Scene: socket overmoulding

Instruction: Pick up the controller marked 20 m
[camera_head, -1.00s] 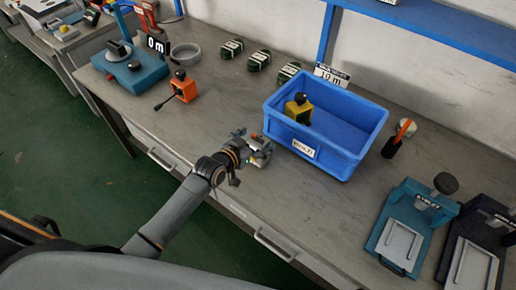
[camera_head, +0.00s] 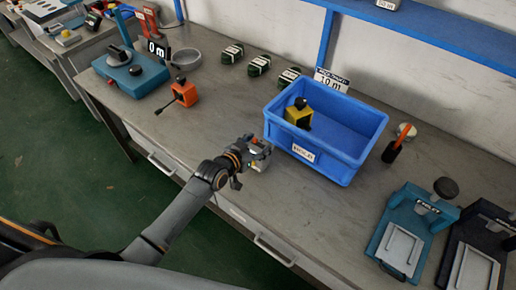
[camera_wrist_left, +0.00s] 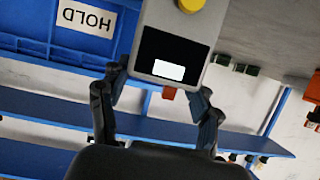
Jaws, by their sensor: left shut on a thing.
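A small grey controller (camera_head: 259,165) with a yellow knob is between the fingers of my left gripper (camera_head: 257,150), in front of the blue bin. In the left wrist view the grey controller (camera_wrist_left: 205,25) shows a black face with a white label; no marking is legible on it. The left gripper (camera_wrist_left: 160,85) is shut on it, one finger on each side. I cannot tell whether it touches the bench. My right gripper is not in view.
A blue bin (camera_head: 345,168) labelled HOLD holds a yellow controller (camera_head: 299,114), with a 10 m sign (camera_head: 331,80) behind. An orange controller (camera_head: 185,93) stands left, near a 0 m sign (camera_head: 157,48). Teal (camera_head: 402,245) and dark fixtures (camera_head: 473,268) stand right.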

